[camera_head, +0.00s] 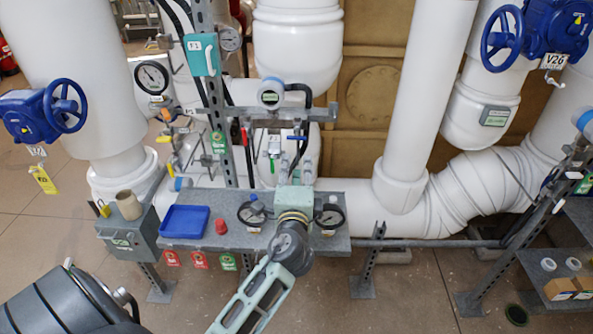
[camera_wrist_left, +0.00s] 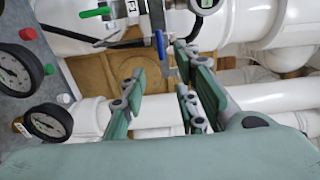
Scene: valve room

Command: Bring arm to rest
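My left arm (camera_head: 255,295) reaches up from the bottom of the head view over a grey shelf. My left gripper (camera_head: 300,165) is at its far end, beyond the shelf's two gauges and in front of the white pipes. In the left wrist view the green and grey fingers (camera_wrist_left: 163,88) stand apart, with nothing seen between them. A blue lever (camera_wrist_left: 159,45) shows just beyond the fingertips; I cannot tell how near it is. My right gripper is not in view.
The grey shelf (camera_head: 220,240) holds a blue tray (camera_head: 185,221), a red knob (camera_head: 221,227), and two gauges (camera_head: 252,213) (camera_head: 329,216) close to my wrist. A blue handwheel valve (camera_head: 45,112) is at left. Bare floor (camera_head: 410,285) lies at the lower right.

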